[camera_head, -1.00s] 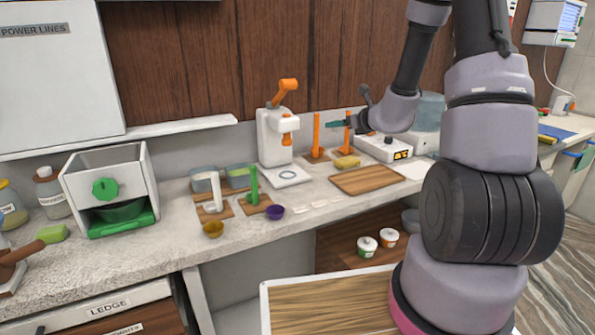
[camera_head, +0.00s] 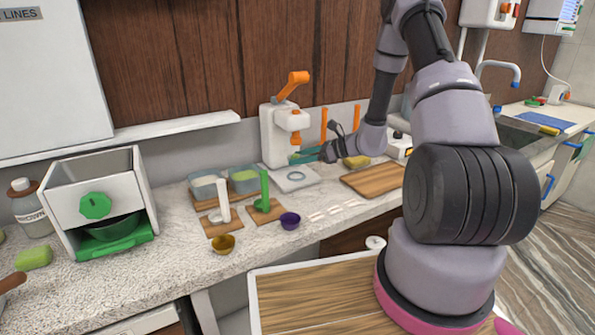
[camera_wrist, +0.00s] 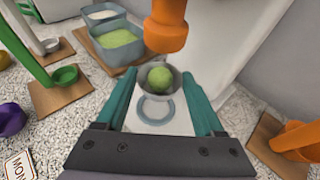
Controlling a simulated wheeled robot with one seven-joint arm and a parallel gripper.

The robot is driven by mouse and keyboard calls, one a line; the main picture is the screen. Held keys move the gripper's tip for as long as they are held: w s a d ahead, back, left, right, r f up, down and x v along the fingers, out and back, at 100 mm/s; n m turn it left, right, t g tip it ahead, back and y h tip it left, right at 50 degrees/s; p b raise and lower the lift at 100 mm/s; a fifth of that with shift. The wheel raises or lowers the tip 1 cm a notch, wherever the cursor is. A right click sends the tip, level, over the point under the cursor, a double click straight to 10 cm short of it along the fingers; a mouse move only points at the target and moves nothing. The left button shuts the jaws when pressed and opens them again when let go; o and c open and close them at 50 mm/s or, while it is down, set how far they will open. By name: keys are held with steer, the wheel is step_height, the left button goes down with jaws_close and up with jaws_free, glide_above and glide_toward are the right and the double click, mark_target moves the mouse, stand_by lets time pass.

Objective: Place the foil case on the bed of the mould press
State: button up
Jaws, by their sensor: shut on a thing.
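The foil case (camera_wrist: 149,89) is a small grey cup with a green ball (camera_wrist: 160,77) in it. My gripper (camera_wrist: 159,82) is shut on the case, one teal finger on each side, and holds it upright above the press bed. The mould press (camera_head: 272,138) is white with an orange lever and an orange plunger (camera_wrist: 166,28). Its flat bed (camera_head: 308,182) carries a grey ring (camera_wrist: 140,108). In the head view my gripper (camera_head: 305,155) is beside the plunger; the case is too small to make out there.
Orange posts stand to the right of the press. Tubs (camera_head: 243,181) stand to its left, behind a white stand (camera_head: 225,210) and a green stand (camera_head: 264,197).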

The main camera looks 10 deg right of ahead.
mark_target(300, 177)
steer(key=shift+f, duration=2.25)
steer(key=shift+f, duration=0.2)
steer(key=o, duration=1.3)
